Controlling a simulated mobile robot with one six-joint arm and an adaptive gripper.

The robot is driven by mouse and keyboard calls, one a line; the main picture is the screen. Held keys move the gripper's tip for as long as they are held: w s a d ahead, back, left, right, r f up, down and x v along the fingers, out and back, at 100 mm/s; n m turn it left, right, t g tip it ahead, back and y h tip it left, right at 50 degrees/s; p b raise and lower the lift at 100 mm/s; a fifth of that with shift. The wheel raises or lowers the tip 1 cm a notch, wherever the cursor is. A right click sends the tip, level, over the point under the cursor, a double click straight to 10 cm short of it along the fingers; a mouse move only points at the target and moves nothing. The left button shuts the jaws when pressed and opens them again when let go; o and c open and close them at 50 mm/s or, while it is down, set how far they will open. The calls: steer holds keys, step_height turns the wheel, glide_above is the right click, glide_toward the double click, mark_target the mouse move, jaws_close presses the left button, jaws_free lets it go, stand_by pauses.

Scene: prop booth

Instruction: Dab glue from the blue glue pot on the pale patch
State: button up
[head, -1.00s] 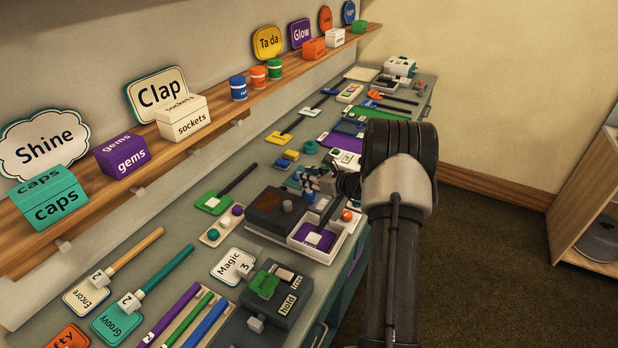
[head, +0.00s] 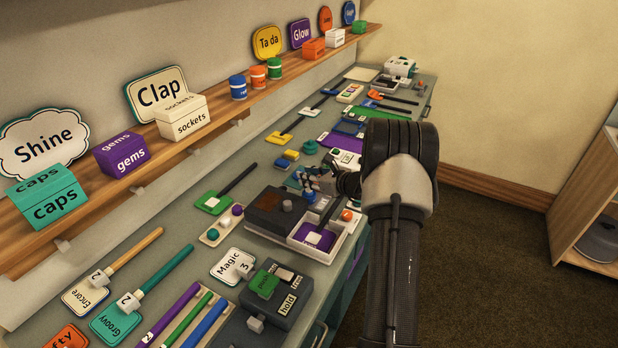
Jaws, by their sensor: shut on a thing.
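My gripper (head: 313,181) is shut on a small item, mostly hidden by its fingers, over the far end of the dark grey box. A small blue pot (head: 310,197) shows just below the fingers, at the box's right side; whether they touch cannot be told. In the white tray (head: 294,243) to the right of the box lies a purple piece (head: 323,241) with a pale patch (head: 313,238) on it. The patch is nearer the camera than my gripper. A dark blue stick-like thing stands by the pot.
The dark grey box (head: 266,207) stands beside the tray. An orange ball (head: 347,215) sits at the tray's far right. Several tools and cards crowd the bench; the shelf (head: 140,183) runs along the wall.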

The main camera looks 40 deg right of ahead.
steer(key=shift+s+f, duration=0.1)
steer(key=shift+f, duration=0.1)
steer(key=shift+r+p, duration=2.05)
steer(key=shift+r, duration=1.6)
